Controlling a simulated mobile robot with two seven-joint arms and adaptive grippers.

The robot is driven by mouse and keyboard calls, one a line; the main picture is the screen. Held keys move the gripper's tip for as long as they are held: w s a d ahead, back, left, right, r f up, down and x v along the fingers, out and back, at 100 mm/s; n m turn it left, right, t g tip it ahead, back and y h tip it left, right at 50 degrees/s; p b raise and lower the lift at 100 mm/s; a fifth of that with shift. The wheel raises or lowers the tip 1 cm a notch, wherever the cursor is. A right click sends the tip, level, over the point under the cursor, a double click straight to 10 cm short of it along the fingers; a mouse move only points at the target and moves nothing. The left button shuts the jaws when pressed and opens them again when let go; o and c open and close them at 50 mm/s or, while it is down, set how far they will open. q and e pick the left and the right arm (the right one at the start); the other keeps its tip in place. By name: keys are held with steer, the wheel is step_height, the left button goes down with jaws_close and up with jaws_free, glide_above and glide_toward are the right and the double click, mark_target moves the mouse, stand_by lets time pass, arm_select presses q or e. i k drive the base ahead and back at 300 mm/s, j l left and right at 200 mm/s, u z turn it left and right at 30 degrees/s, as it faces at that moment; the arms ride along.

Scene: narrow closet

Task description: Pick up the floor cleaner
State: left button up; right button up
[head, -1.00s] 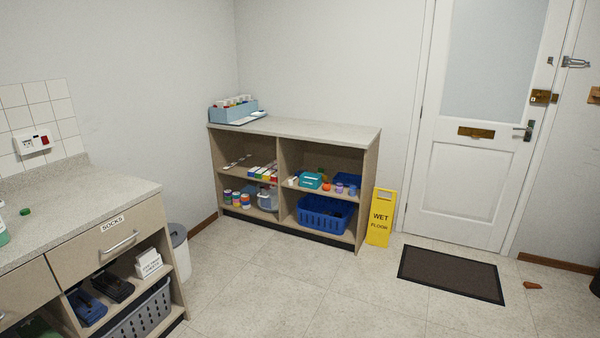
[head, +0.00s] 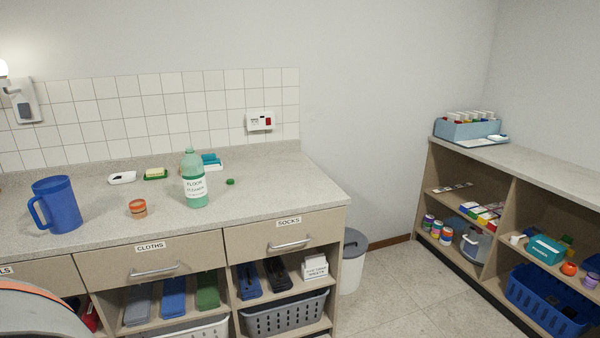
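The floor cleaner (head: 195,181) is a pale green, see-through bottle with a white label. It stands upright on the speckled grey counter (head: 265,200), above the gap between the cloths and socks drawers. A small green cap (head: 230,182) lies on the counter just right of it. Neither of my grippers shows in the head view.
A blue jug (head: 58,205) and an orange-banded tub (head: 138,209) stand left of the bottle. A green sponge or soap block (head: 155,174) and a white dish (head: 122,178) lie behind. A grey bin (head: 353,262) stands right of the counter. Open shelving (head: 480,215) is further right.

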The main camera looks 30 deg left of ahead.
mark_target(192, 166)
steer(key=i+u, duration=0.2)
steer(key=u, duration=0.25)
steer(key=i+l+u, duration=0.15)
steer(key=u, duration=0.25)
steer(key=i+l+u, duration=0.25)
steer(key=u, duration=0.2)
steer(key=i+l+u, duration=0.1)
steer(key=u, duration=0.35)
steer(key=i+l+u, duration=0.25)
steer(key=u, duration=0.2)
steer(key=i+l+u, duration=0.15)
steer(key=u, duration=0.3)
steer(key=l+u, duration=0.45)
steer(key=i+l+u, duration=0.1)
steer(key=l+u, duration=0.15)
steer(key=u, duration=0.2)
